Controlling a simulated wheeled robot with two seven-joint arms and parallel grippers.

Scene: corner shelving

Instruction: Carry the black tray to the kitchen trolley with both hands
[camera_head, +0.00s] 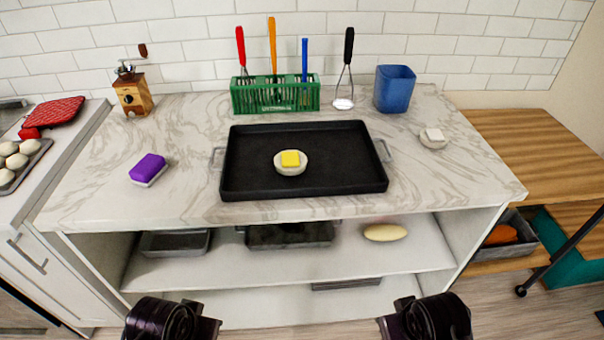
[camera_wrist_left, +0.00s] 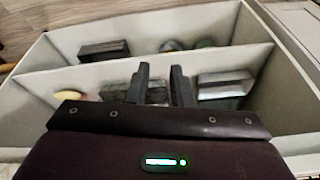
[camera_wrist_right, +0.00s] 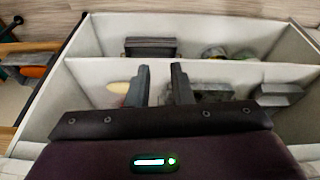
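The black tray (camera_head: 330,180) lies flat on the marble counter, with a grey handle at its left end and another at its right. A small round dish (camera_head: 290,170) with a yellow block (camera_head: 290,159) stands in it. The wooden kitchen trolley (camera_head: 530,130), on castors, stands to the right of the counter. My left gripper (camera_wrist_left: 158,85) and right gripper (camera_wrist_right: 161,85) are both empty, with a gap between their fingers. Both are in front of the counter, apart from the tray. In the head view their wrists show at the bottom edge.
A green rack (camera_head: 275,97) with utensils and a blue cup (camera_head: 394,89) stand behind the tray. A purple sponge (camera_head: 148,168) lies left, a small dish (camera_head: 433,140) right. A wooden grinder (camera_head: 133,92) stands at back left. Shelves below hold pans. The trolley's visible top is bare.

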